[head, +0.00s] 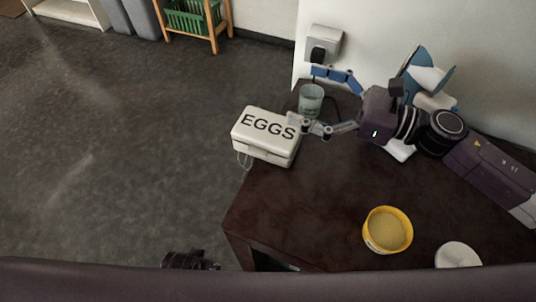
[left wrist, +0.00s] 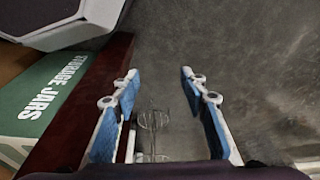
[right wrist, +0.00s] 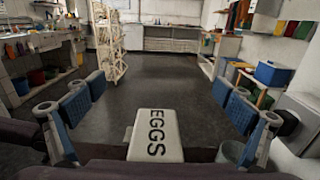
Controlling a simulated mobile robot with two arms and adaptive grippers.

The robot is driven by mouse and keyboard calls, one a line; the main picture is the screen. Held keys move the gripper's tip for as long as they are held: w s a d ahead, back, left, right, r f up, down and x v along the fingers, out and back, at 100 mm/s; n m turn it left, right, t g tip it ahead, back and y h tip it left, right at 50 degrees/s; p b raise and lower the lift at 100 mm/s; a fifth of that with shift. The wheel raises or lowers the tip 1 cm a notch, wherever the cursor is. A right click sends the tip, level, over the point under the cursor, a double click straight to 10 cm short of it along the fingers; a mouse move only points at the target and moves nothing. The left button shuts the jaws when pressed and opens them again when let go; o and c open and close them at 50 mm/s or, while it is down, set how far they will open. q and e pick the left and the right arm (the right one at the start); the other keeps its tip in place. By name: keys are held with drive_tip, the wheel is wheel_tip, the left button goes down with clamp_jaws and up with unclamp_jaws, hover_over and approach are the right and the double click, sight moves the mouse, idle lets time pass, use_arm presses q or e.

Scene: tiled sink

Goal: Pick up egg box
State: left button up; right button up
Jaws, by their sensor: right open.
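The egg box (head: 262,148) is white with "EGGS" on its lid. It sits closed near the far left edge of the dark table. My right gripper (head: 305,97) comes in from the right, open, with one finger overlapping the box's right end in the head view. In the right wrist view, the egg box (right wrist: 157,135) shows low between the widely spread fingers of the right gripper (right wrist: 158,85). I cannot tell whether they touch. My left gripper (left wrist: 160,73) is open and empty in its wrist view, away from the egg box.
A yellow tub (head: 387,230) and a white round item (head: 457,255) are near the front. A green "STORAGE JARS" box (left wrist: 40,98) is beside my left gripper. Wire loops (left wrist: 152,120) show there.

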wheel_tip(320, 180, down, 9)
drive_tip(key=b, duration=0.6)
drive_tip(key=shift+r+b, duration=0.15)
drive_tip(key=shift+b, duration=0.2)
drive_tip(key=b, duration=0.6)
approach(268, 126)
drive_tip(key=shift+w+a+f, duration=0.15)
drive_tip(key=shift+a, duration=0.35)
drive_tip(key=shift+w+a+f, duration=0.15)
drive_tip(key=shift+w+a, duration=0.05)
drive_tip(key=shift+a, duration=0.35)
drive_tip(key=shift+f, duration=0.2)
drive_tip(key=shift+b, duration=0.3)
drive_tip(key=shift+x, duration=0.8)
drive_tip(key=shift+p+x, duration=0.65)
drive_tip(key=shift+x, duration=2.45)
use_arm(q)
wheel_tip(268, 126, up, 10)
drive_tip(key=w+t, duration=0.1)
drive_tip(key=shift+a, duration=0.1)
use_arm(e)
drive_tip(key=shift+c, duration=0.4)
